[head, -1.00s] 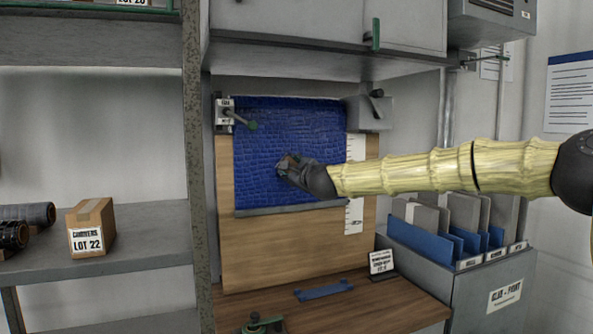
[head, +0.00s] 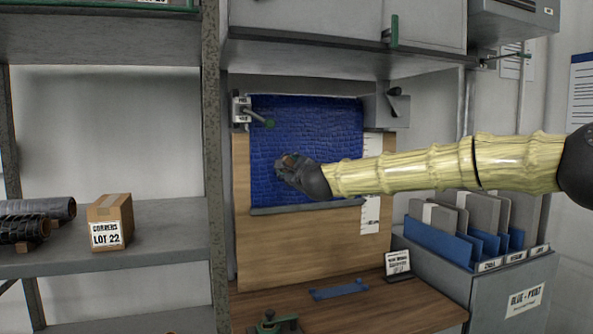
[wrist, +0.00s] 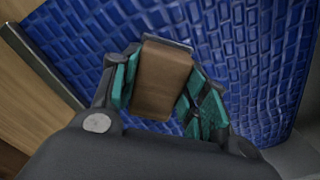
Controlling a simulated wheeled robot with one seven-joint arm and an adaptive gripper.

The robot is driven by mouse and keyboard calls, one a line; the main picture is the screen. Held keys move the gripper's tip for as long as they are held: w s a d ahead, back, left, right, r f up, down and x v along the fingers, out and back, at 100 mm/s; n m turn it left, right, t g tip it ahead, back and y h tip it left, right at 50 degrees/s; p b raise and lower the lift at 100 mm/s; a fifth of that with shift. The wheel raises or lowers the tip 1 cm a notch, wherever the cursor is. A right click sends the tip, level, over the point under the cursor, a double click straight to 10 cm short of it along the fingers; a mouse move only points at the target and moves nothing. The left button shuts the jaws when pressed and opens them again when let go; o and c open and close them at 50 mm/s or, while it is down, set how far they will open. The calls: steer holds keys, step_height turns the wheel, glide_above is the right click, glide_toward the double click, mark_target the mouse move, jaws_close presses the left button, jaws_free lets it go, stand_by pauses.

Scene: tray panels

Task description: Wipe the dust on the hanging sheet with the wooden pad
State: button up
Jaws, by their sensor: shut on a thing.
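The hanging sheet (head: 330,122) is dark blue with a brick-like relief, and hangs in front of a wooden backboard (head: 300,248). My gripper (head: 284,166) is in front of the sheet's lower middle in the head view. In the wrist view my gripper (wrist: 160,88) is shut on the brown wooden pad (wrist: 163,78), with green finger pads on both sides. The pad's far end is at or close to the sheet (wrist: 238,42); I cannot tell whether it touches. No dust can be made out. My arm hides part of the sheet's right side.
A lever clamp (head: 256,117) is at the sheet's upper left and a grey bracket (head: 388,110) at its upper right. A bench (head: 360,308) lies below, with a file bin (head: 505,290) at right. A shelf with a box (head: 110,222) stands left.

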steer(key=shift+s+a, duration=0.1)
steer(key=shift+a, duration=0.2)
steer(key=b+v, duration=0.2)
steer(key=v, duration=0.4)
stand_by(0.5)
steer(key=shift+s, duration=0.15)
steer(key=shift+b+v, duration=0.6)
steer(key=shift+v, duration=0.8)
